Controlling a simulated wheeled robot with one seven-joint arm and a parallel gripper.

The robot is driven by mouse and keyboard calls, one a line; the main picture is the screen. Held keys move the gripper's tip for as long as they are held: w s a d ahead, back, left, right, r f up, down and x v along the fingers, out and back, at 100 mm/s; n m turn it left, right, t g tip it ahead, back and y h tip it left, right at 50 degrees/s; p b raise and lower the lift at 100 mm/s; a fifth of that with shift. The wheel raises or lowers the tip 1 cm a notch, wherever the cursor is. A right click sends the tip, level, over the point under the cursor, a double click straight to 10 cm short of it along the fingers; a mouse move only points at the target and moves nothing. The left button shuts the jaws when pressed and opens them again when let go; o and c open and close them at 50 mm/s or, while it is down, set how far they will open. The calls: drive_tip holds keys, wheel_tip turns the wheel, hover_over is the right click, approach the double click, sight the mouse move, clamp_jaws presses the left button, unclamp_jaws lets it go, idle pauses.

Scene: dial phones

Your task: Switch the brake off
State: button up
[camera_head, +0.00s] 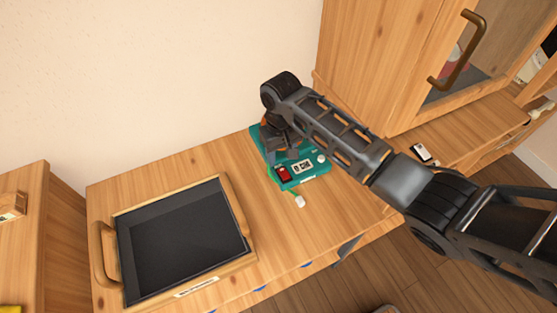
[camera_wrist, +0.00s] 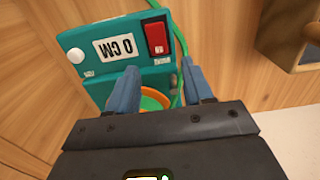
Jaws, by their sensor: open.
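A teal device (camera_head: 315,178) stands on the wooden table under my arm. No brake label can be read. The red switch also shows in the head view (camera_head: 284,174). My gripper (camera_wrist: 162,82) is open, with blue fingers apart over the device, short of the red switch in the picture. An orange round part (camera_wrist: 152,102) shows between the fingers. My gripper (camera_head: 279,152) partly covers the device in the head view.
A black-lined wooden tray (camera_head: 247,258) sits at the table's left. A white piece (camera_head: 299,201) lies in front of the device, and a green cable (camera_wrist: 176,30) runs beside the switch. A wooden cabinet (camera_head: 370,60) stands behind to the right. Bare table lies between tray and device.

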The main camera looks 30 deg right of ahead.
sight(281, 168)
drive_tip(key=shift+f, duration=2.1)
drive_tip(key=shift+c, duration=0.2)
clamp_jaws()
